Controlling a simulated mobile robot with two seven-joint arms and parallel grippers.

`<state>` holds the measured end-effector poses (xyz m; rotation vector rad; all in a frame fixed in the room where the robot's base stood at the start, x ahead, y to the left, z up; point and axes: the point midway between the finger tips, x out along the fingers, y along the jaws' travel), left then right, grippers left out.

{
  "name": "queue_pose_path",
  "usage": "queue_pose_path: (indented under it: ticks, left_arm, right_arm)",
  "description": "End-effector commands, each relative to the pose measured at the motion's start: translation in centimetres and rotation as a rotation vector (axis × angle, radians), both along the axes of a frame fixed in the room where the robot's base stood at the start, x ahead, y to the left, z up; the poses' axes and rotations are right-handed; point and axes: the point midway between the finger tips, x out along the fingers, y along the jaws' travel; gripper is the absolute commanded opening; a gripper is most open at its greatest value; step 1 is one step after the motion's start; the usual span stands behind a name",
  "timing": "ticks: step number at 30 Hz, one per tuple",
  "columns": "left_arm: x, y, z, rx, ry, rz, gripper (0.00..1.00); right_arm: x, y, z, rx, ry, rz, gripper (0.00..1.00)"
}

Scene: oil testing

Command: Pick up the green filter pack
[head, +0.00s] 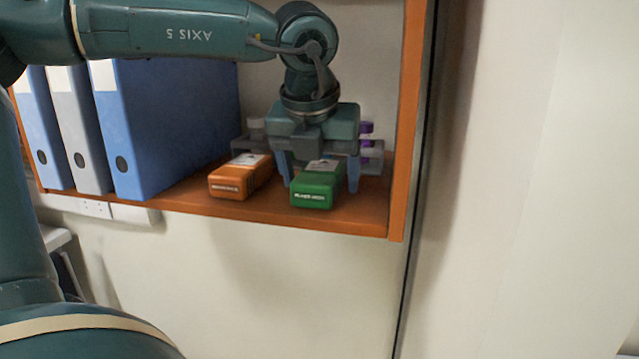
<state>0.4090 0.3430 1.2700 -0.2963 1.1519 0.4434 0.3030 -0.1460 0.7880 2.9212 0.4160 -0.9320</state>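The green filter pack (315,191) lies on the wooden shelf near its front edge, with its labelled end facing me. My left gripper (319,182) points down over the pack from above. Its two blue fingers are spread wide, one on each side of the pack, with the tips low near the shelf. I see a small gap beside the pack, and no clear contact. The gripper hides part of the pack's rear top. My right gripper is not in view.
An orange pack (241,178) lies close to the left of the green one. Behind the gripper are grey racks with a purple-capped tube (367,133). Binders (165,125) stand at left. The shelf's upright side panel (408,130) is close at right.

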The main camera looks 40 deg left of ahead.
Motion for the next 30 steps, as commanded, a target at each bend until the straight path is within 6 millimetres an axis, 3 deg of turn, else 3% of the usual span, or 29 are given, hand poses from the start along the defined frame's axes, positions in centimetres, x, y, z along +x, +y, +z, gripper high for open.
queue_pose_path:
  ticks: [5, 24, 30]
  left_arm:
    - [0.00, 0.02, -0.19, 0.001, 0.000, 0.000, 0.76]
    - [-0.02, 0.00, -0.15, 0.000, 0.001, 0.000, 0.24]
    - [-0.01, 0.00, -0.08, 0.000, 0.001, 0.000, 0.24]
  right_arm:
    - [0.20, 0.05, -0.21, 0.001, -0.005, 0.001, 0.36]
    - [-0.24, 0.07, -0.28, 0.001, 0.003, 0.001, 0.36]
    - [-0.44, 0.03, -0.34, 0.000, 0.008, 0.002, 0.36]
